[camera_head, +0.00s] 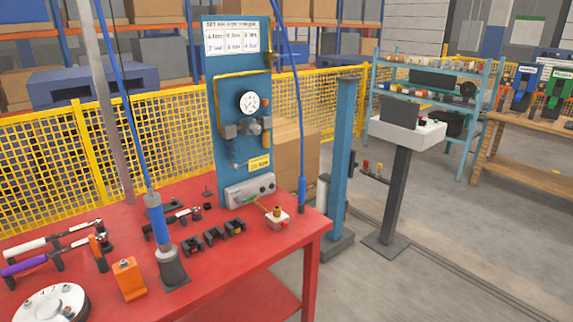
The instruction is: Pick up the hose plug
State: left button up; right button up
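A thin blue hose hangs from above, right of the blue gauge panel (223,150). Its thicker blue end piece (302,190) hangs upright near the right rear corner of the red table (262,271). This end piece looks like the hose plug, but it is too small to be sure. Whether it touches the table cannot be told. Another blue hose runs down to a blue and grey cylindrical tool (157,222) standing in a dark holder on the table. Neither of my grippers is in view.
A blue post (343,160) stands behind the table.

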aim_at(302, 187)
jog(key=i+l+u, duration=0.15)
jog(key=i, duration=0.3)
jog(key=i+l+u, duration=0.1)
jog(key=i+l, duration=0.15)
jog(key=i, duration=0.2)
jog(key=i+l+u, duration=0.15)
jog(key=i, duration=0.3)
jog(key=l+u, duration=0.1)
jog(key=u, duration=0.8)
